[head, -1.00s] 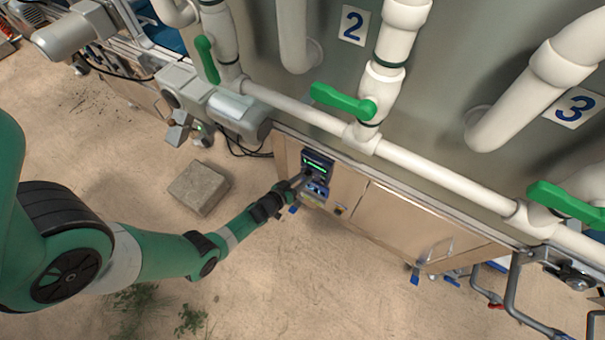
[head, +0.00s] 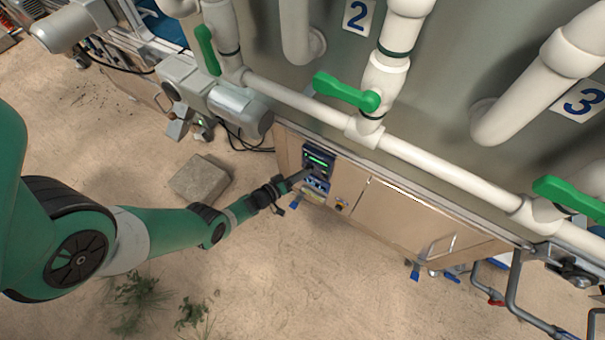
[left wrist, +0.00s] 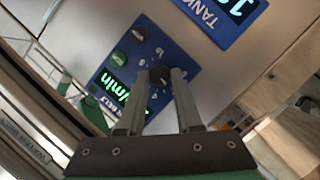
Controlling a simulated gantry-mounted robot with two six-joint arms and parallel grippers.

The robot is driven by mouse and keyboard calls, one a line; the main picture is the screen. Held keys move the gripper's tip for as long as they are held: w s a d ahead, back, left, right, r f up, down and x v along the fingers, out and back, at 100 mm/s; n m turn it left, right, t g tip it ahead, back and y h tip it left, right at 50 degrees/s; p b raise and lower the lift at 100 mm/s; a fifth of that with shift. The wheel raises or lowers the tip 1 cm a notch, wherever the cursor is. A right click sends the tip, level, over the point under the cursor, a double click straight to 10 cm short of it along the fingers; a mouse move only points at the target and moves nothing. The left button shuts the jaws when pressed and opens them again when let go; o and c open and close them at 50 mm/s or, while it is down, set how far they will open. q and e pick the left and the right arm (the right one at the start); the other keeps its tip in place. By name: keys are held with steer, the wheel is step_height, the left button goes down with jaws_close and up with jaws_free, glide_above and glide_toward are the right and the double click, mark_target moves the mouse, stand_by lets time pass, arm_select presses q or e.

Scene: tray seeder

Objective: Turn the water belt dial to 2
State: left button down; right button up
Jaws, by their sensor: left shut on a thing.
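The water belt dial (left wrist: 160,77) is a small black round knob on a blue panel (left wrist: 140,45) with white scale marks. My left gripper (left wrist: 164,76) is shut on the dial, one finger on each side. The dial's pointer and exact setting are hard to read between the fingers. Beside it on the panel are a lit green display (left wrist: 117,88) ending in "/min" and a green button (left wrist: 117,60). In the head view my left gripper (head: 296,180) reaches the panel on the beige cabinet (head: 400,215). My right gripper is not in view.
A second blue panel (left wrist: 222,18) labelled TANK has its own lit display. White pipes (head: 440,170) with green valve handles (head: 345,92) run above the cabinet. A grey block (head: 199,179) lies on the sandy floor. The floor in front of the cabinet is mostly clear.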

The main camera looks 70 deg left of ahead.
arm_select(q)
steer(key=c, duration=0.6)
jaws_free()
steer(key=p+v, duration=0.6)
steer(key=v, duration=0.5)
steer(key=shift+s+d, duration=0.15)
steer(key=shift+s, duration=0.15)
steer(key=shift+r, duration=0.1)
